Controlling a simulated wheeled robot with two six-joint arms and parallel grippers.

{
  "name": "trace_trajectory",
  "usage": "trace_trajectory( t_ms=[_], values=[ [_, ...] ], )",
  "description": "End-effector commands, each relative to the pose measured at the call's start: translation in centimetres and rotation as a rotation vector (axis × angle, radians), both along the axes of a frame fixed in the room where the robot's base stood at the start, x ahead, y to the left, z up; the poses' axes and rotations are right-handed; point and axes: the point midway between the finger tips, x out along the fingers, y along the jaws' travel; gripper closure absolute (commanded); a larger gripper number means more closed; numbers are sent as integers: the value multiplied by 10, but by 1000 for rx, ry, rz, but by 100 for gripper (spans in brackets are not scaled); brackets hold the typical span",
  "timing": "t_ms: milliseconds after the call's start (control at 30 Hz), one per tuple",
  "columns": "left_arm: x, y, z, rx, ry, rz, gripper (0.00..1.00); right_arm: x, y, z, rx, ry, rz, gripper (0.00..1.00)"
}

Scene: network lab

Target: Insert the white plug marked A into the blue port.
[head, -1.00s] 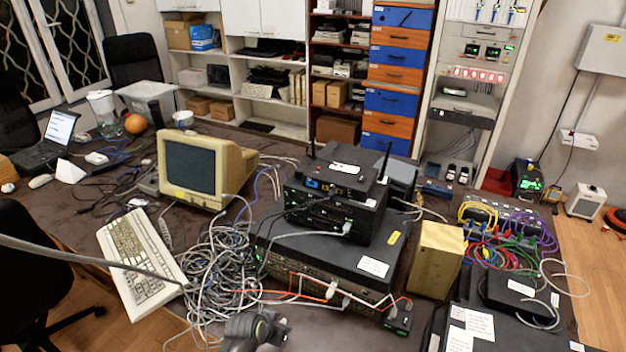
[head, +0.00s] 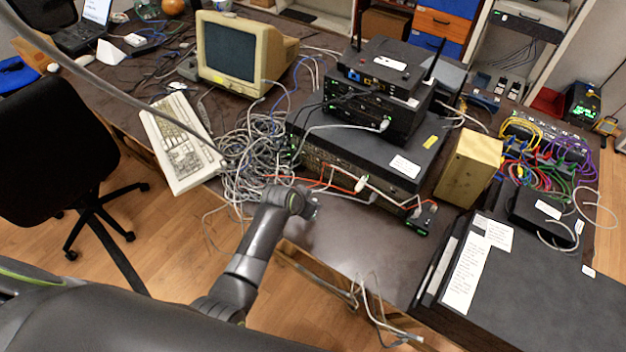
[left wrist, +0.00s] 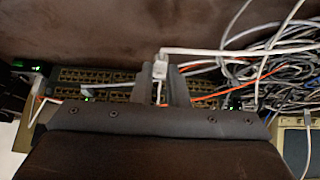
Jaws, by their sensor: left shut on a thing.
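The blue port (head: 355,76) is on the front of the small black router (head: 385,66) at the top of the device stack in the head view. My left gripper (head: 313,209) is in front of the stack, below and left of that port. In the left wrist view its fingers (left wrist: 164,84) are shut on a small white plug (left wrist: 159,69) with a white cable trailing right. No letter A is legible on it. The plug is apart from the blue port. My right gripper is not in view.
Tangled grey cables (head: 255,155) lie left of the stack, beside the keyboard (head: 181,142). Another white plug (head: 385,124) sits in the middle device. A beige box (head: 468,170) stands right of the stack. The desk's front edge is clear near my left arm.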

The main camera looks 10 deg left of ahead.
Motion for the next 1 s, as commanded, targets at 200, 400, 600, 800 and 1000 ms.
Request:
trace_trajectory(
  t_ms=[200, 400, 600, 800, 1000],
  values=[
    [61, -8, 58, -2, -9, -19, 100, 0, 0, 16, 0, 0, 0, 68],
    [114, -15, 120, -3, -5, -26, 100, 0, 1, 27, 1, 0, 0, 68],
    [157, -20, 185, -1, -5, -25, 100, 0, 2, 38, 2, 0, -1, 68],
    [185, -24, 238, 2, -2, -18, 100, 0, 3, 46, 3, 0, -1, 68],
    [195, -25, 258, 2, -1, -13, 100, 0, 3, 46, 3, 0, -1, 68]
  ],
)
